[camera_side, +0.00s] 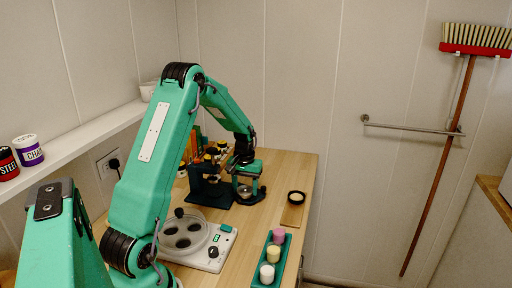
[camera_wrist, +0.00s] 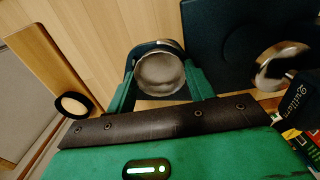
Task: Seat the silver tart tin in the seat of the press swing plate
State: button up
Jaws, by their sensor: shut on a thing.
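The silver tart tin (camera_wrist: 158,76) is a round, shallow metal cup between the green fingers of my gripper (camera_wrist: 160,70) in the wrist view. The fingers are shut on it from both sides. A dark rim, which looks like part of the swing plate (camera_wrist: 153,46), curves just behind the tin. In the side view my gripper (camera_side: 246,183) is low, right of the dark blue press (camera_side: 212,190), with the dark swing plate around or below the fingertips. The seat is mostly hidden, and I cannot tell whether the tin rests in it.
A green tray (camera_side: 285,262) with pink, yellow and white pieces lies at the front. A white appliance (camera_side: 210,256) with dark round wells is front left. A silver round part (camera_wrist: 283,66) is by the press.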

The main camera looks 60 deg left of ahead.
jog(key=shift+f, duration=0.1)
jog(key=o, duration=1.2)
jog(key=shift+o, duration=0.2)
jog(key=shift+r, duration=3.5)
